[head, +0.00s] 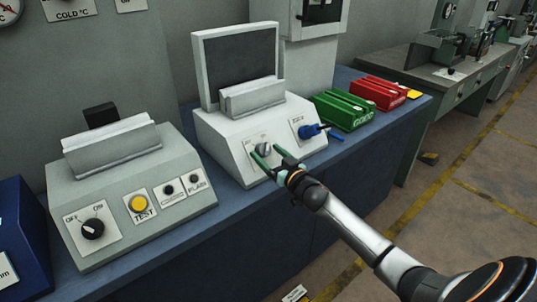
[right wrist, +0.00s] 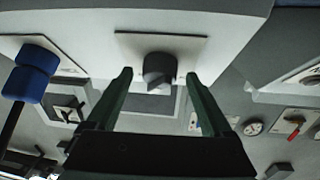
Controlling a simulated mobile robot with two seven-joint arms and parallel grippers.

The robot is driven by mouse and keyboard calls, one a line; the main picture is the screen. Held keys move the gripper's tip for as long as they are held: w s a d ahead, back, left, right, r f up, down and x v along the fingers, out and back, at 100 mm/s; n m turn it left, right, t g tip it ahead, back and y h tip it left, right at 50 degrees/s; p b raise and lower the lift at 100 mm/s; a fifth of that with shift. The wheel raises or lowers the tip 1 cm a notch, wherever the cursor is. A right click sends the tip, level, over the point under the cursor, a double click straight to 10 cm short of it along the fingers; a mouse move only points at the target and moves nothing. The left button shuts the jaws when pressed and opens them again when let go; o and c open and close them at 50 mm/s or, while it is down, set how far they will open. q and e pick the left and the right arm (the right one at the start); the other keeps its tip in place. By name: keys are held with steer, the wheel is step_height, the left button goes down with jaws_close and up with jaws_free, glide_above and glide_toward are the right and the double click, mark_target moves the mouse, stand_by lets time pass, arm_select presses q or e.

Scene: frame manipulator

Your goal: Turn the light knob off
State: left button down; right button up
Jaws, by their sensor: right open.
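A grey round knob (head: 264,149) sits on a white plate on the front of the middle machine. My right gripper (head: 267,162) is open in front of it, one green finger on each side. In the right wrist view the same knob (right wrist: 159,70) lies between the spread fingertips (right wrist: 158,78), with a gap on each side. The knob plate's lettering is too small to read. A black knob (head: 93,229) on a plate marked OFF and ON is on the left machine, away from the gripper. My left gripper is not in view.
A blue handle (head: 312,131) sticks out just right of the grey knob. A yellow TEST button (head: 138,203) is on the left machine. Green (head: 345,110) and red (head: 380,92) blocks stand on the bench to the right.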

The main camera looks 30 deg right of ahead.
jaws_close()
stand_by(0.8)
